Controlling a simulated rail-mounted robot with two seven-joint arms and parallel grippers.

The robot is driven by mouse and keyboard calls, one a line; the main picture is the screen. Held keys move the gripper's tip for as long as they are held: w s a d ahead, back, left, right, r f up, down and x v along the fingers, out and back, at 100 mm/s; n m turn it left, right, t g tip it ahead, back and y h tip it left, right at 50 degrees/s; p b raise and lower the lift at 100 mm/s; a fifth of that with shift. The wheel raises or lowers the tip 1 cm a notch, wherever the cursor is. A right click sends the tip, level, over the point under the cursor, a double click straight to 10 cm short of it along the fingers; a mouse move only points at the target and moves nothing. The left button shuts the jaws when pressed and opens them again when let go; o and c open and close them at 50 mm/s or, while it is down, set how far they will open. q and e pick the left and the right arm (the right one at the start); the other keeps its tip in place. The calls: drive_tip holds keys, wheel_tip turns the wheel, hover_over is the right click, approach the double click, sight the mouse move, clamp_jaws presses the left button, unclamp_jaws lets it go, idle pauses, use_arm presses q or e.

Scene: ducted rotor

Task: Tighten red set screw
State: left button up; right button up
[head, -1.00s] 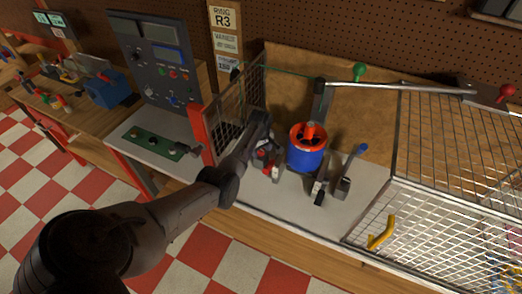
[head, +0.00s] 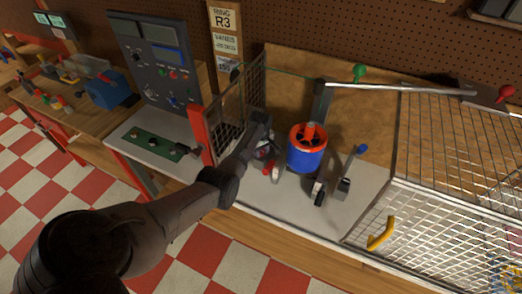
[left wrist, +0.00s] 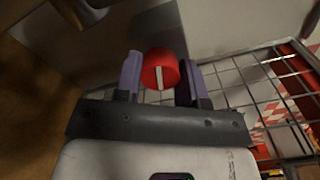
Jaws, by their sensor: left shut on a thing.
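The red set screw (left wrist: 151,66), a round red head with a pale slot line, sits between the two purple-grey fingers of my left gripper (left wrist: 160,78) in the left wrist view. The fingers are shut on it from both sides. In the head view my left gripper (head: 267,158) is at the left side of the blue rotor housing (head: 305,160). The housing has an orange-red top ring (head: 295,133) and a red hub (head: 310,129). The arm partly hides the grip there. My right gripper is not in view.
A mesh guard with a red post (head: 201,135) stands left of the housing. A blue-handled lever (head: 361,150) and a small dark fixture (head: 319,193) are at its right. A wire cage with a yellow handle (head: 381,234) fills the right. A control panel (head: 158,60) stands back left.

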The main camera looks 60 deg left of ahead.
use_arm(q)
drive_tip(key=shift+r+m+p, duration=0.15)
drive_tip(key=shift+m+p, duration=0.7)
drive_tip(key=shift+m, duration=0.35)
drive_tip(key=m+p, duration=0.1)
drive_tip(key=m, duration=0.2)
drive_tip(key=shift+m, duration=0.3)
drive_tip(key=m+p, duration=0.1)
drive_tip(key=m, duration=0.4)
drive_tip(key=shift+m+p, duration=0.4)
drive_tip(key=shift+m, duration=1.6)
drive_tip(key=o, duration=0.9)
drive_tip(key=shift+o, duration=0.2)
